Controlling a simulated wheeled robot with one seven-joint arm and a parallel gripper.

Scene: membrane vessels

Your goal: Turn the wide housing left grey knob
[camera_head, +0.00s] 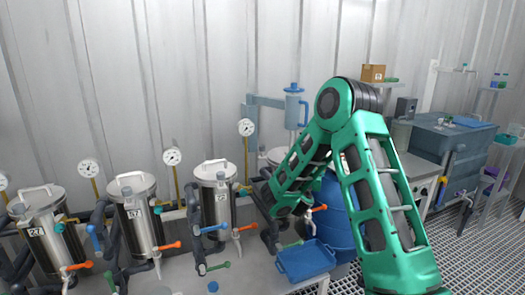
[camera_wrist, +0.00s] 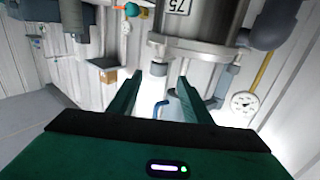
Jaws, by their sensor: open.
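In the wrist view a wide steel housing (camera_wrist: 200,25) with a label ending in 75 fills the top. A short grey cylindrical part (camera_wrist: 158,69), possibly a grey knob, hangs below its flange. A second grey part (camera_wrist: 228,76) is farther right. My gripper (camera_wrist: 160,80) is open, its two green fingers spread on either side of the first grey part's line; contact cannot be told. Which grey part is the left knob is unclear.
Several steel vessels, including one (camera_head: 216,195), line the bench at left with orange, blue and green handles. A pressure gauge (camera_wrist: 243,103) is close at right in the wrist view. A blue tray (camera_head: 305,261) lies in front.

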